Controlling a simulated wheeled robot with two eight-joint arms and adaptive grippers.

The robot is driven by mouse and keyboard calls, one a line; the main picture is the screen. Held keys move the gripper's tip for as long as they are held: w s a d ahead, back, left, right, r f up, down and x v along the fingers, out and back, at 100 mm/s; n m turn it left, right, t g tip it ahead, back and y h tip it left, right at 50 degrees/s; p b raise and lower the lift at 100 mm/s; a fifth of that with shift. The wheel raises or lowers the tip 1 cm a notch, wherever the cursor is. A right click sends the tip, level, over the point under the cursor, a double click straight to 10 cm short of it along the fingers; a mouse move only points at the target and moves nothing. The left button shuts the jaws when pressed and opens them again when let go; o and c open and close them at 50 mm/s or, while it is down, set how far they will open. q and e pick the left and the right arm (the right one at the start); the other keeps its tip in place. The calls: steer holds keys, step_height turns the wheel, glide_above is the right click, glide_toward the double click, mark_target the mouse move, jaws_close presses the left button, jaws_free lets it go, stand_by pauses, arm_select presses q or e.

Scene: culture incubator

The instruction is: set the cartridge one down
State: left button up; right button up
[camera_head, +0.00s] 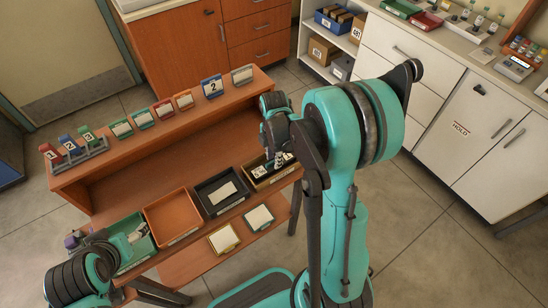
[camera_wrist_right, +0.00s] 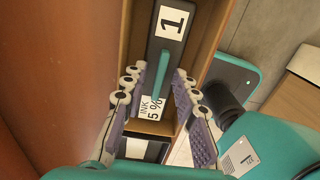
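Cartridge one (camera_wrist_right: 171,45) is a dark block with a "1" label, a teal stripe and an "INK 5%" label. In the right wrist view it lies lengthwise between the purple pads of my right gripper (camera_wrist_right: 161,75), which close in on both its sides. The brown walls of a bin (camera_wrist_right: 211,38) surround it; I cannot tell whether it touches the bin floor. In the head view my right gripper (camera_head: 280,160) is over the rightmost bin (camera_head: 291,173), and my arm hides part of it. My left gripper (camera_head: 79,240) is by the green bin (camera_head: 147,252); its fingers are unclear.
An orange bin (camera_head: 172,215) and a black bin (camera_head: 222,191) stand between the green and rightmost bins. A rack (camera_head: 80,156) with red, blue and green cartridges and several labelled cards stand on the upper shelf (camera_head: 165,136). White cabinets (camera_head: 490,150) are at right.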

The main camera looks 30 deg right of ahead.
steer(key=shift+r, duration=0.3)
step_height(320, 180, up, 11)
steer(key=p, duration=0.5)
arm_select(q)
step_height(320, 180, up, 5)
steer(key=shift+f, duration=0.15)
arm_select(e)
steer(key=s+a+r+m+t, duration=0.7)
steer(key=s+a+m, duration=0.3)
steer(key=m, duration=0.9)
steer(key=shift+s+a+r, duration=0.3)
steer(key=shift+s+r, duration=0.1)
steer(key=shift+s, duration=0.15)
arm_select(q)
steer(key=shift+c, duration=0.3)
